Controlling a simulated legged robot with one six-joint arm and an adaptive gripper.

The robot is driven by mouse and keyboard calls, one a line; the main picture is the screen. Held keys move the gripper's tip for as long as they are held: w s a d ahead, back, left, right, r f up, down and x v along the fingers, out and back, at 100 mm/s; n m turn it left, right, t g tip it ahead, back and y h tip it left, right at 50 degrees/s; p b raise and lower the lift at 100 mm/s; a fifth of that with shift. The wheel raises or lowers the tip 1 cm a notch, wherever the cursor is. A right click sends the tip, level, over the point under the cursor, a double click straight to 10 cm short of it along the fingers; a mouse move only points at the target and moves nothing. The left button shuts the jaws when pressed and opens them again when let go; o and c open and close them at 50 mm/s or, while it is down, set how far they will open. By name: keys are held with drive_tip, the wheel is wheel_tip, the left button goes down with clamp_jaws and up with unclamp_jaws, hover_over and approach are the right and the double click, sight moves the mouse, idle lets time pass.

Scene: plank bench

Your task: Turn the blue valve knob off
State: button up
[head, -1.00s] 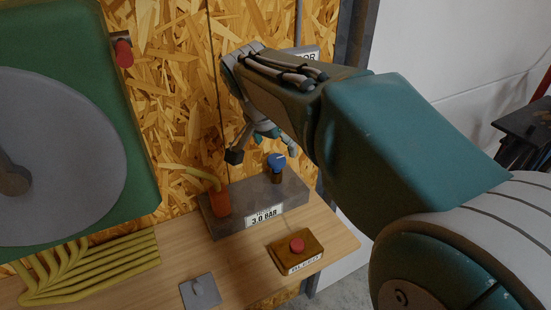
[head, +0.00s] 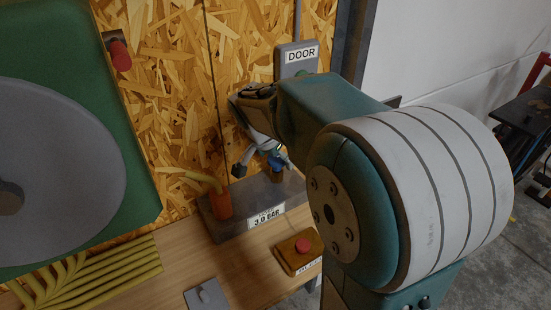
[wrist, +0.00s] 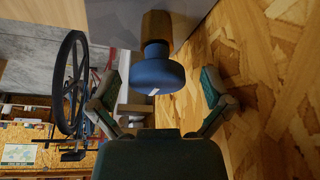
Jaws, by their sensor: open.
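The blue valve knob (head: 275,159) sits on a brass-coloured stem on top of the grey block (head: 240,224), near its right end. In the wrist view the knob (wrist: 157,72) is large and central, with a small white mark on its rim. My gripper (head: 263,166) is open around the knob area, partly hidden by my arm in the head view. In the wrist view one finger of my gripper (wrist: 160,80) is on each side of the knob, with gaps on both sides. No contact shows.
An orange fitting (head: 220,201) with a yellow hose stands left on the block, labelled 3.0 BAR. A red button box (head: 298,252) and a grey switch plate (head: 207,296) are in front. A DOOR box (head: 296,58) is on the chipboard wall behind. Green machinery (head: 120,150) is left.

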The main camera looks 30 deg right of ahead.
drive_tip(key=shift+d, duration=0.15)
drive_tip(key=shift+c, duration=1)
drive_tip(key=c, duration=1)
drive_tip(key=shift+o, duration=0.2)
